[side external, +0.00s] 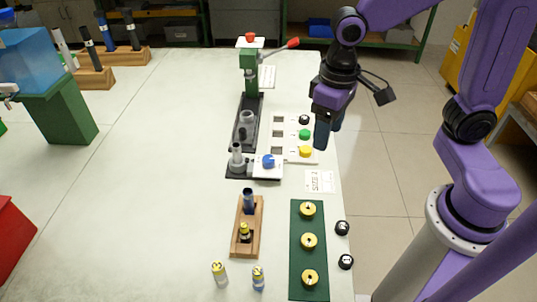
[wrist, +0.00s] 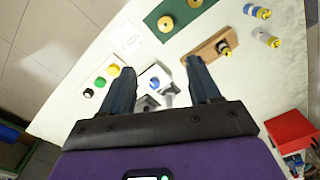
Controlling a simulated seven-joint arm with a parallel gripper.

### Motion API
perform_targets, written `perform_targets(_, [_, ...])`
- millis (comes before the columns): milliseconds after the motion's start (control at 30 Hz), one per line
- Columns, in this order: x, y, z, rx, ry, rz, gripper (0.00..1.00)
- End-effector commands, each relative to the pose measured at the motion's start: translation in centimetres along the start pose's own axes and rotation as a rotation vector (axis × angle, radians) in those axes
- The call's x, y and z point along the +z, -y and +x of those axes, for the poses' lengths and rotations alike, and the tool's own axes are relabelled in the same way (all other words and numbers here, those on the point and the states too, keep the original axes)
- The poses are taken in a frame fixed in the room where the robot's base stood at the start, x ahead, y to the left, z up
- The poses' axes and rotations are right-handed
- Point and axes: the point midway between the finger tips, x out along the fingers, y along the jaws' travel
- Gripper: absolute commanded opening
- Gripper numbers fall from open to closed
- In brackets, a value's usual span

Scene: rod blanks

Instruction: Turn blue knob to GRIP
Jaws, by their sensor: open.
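The blue knob (side external: 268,161) sits on a white plate (side external: 272,174) beside a grey post fixture (side external: 237,160) near the middle of the table. In the wrist view the blue knob (wrist: 154,82) shows between my two fingers. The knob's markings are too small to read, so I cannot tell its setting. My gripper (side external: 328,140) is open and empty. It hangs above the table's right edge, to the right of the knob and apart from it. Its fingers also show in the wrist view (wrist: 161,70).
A panel with black, green and yellow buttons (side external: 305,134) lies just behind the knob. A green press with a red lever (side external: 250,70) stands further back. In front are a wooden rack (side external: 258,240), a green mat (side external: 296,280) with yellow rings, and two small cylinders (side external: 219,274).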

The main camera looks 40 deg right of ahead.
Motion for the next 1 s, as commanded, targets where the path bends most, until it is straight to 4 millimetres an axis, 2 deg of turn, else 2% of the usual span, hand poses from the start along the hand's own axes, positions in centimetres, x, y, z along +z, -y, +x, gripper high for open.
perform_targets(33, [-2.2, -0.1, 0.3, 0.004, 0.004, 0.113, 0.62])
perform_targets(200, [-9.1, -1.3, 1.3, 0.01, 0.007, 0.513, 0.62])
perform_targets(300, [-12.4, -2.5, 2.1, 0.013, 0.009, 0.722, 0.62])
perform_targets(433, [-15.5, -4.0, 3.0, 0.015, 0.009, 0.925, 0.62])
perform_targets(600, [-17.2, -5.0, 3.5, 0.016, 0.008, 1.049, 0.62])
perform_targets(767, [-17.3, -5.2, 4.6, 0.018, 0.01, 1.062, 0.62])
perform_targets(1000, [-17.1, -5.2, 8.6, 0.02, 0.012, 1.061, 0.62])
